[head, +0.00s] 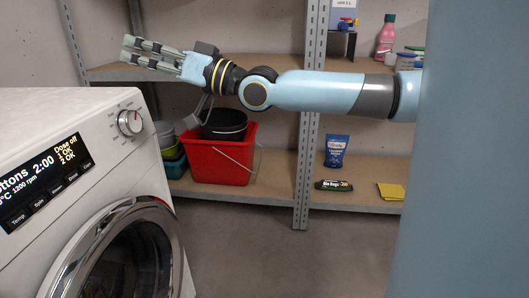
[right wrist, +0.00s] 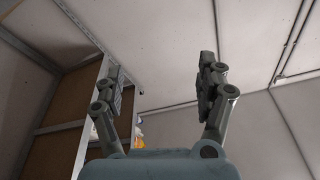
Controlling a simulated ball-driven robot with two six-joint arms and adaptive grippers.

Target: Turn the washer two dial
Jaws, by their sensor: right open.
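A white front-loading washer (head: 95,105) stands at the left of the head view, partly cut off by the frame. Its silver round dial (head: 130,122) sits at the right end of the front panel, beside a lit display (head: 40,185). The display partly reads "2:00" and "1200 rpm". I cannot tell from it which washer this is. My right gripper (head: 150,52) is open and empty, above and slightly right of the dial, apart from it. In the right wrist view the two fingers (right wrist: 165,80) are spread with nothing between them. My left gripper is not in view.
Behind stands a metal shelf (head: 270,170) with a red bucket (head: 218,158), a blue pouch (head: 335,150), a yellow cloth (head: 391,191) and a pink bottle (head: 386,38). The washer's round door (head: 125,250) is below the dial. Bare floor lies right of the washer.

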